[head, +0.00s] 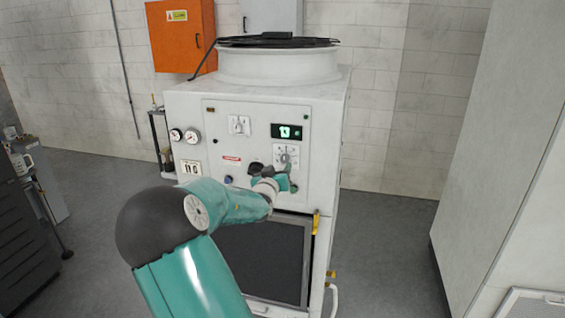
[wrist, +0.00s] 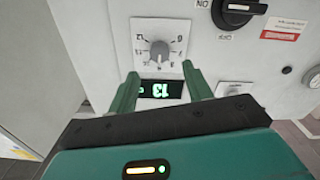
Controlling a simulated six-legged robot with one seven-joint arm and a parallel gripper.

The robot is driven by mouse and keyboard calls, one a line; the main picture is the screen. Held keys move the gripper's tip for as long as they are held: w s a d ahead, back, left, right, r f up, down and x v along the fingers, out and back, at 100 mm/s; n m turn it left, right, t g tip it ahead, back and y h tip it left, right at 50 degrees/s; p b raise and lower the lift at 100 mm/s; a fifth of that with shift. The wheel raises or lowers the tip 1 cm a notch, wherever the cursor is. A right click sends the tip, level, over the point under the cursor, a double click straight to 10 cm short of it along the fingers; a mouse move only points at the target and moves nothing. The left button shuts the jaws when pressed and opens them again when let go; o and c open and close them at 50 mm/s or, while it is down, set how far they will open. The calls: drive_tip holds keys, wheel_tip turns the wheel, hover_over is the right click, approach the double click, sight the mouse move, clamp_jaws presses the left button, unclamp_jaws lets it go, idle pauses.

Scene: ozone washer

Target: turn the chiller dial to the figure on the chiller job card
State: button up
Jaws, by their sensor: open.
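The chiller dial is a grey round knob (wrist: 158,50) on a white plate with figures around it. In the head view its plate (head: 286,151) sits just under a green-lit display (head: 287,132). In the wrist view, which shows the panel upside down, the display (wrist: 160,89) lies between my fingers and the knob is beyond the fingertips. My gripper (wrist: 159,76) is open and empty, apart from the knob. In the head view my gripper (head: 281,178) partly covers the panel below the dial. A white card (head: 191,167) with dark characters may be the job card; I cannot read it surely.
A black on/off switch (wrist: 238,8) and a red-marked label (wrist: 283,28) are beside the dial. A second dial plate (head: 238,125) and two gauges (head: 184,135) are farther left. Yellow handles (head: 316,222) stick out lower right. Floor is clear right of the chiller.

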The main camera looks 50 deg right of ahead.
sight(284, 159)
drive_tip(key=x, duration=0.6)
drive_tip(key=shift+w+d, duration=0.2)
drive_tip(key=shift+d, duration=0.15)
drive_tip(key=shift+c, duration=0.4)
drive_tip(key=c, duration=0.9)
